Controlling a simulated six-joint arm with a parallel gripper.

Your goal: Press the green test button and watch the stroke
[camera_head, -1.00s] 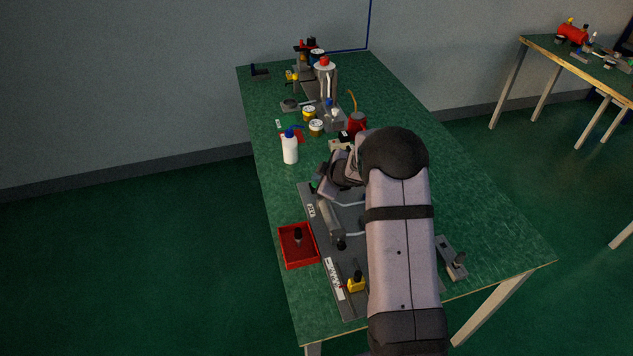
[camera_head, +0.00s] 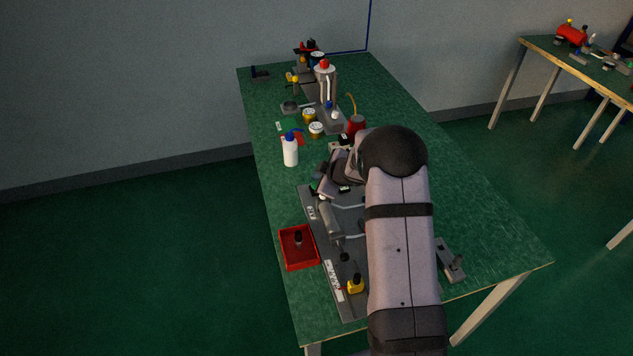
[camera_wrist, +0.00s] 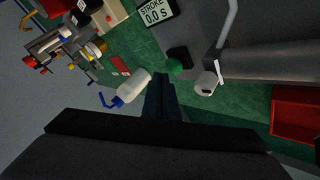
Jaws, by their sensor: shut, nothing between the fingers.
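In the wrist view the green test button (camera_wrist: 175,67) shows as a round green cap on a dark base of the press. My gripper (camera_wrist: 163,77) is shut and empty, its fingertips close beside the button. I cannot tell whether they touch it. In the head view my gripper (camera_head: 317,191) is at the far left end of the press base plate (camera_head: 309,200), and the button is not clearly visible there. My arm covers much of the press.
A white bottle with a blue cap (camera_head: 290,152) stands left of my gripper and also shows in the wrist view (camera_wrist: 132,86). A red tray (camera_head: 299,247) lies left of the press. Jars, tools and machines fill the table's far end. The table's right side is mostly clear.

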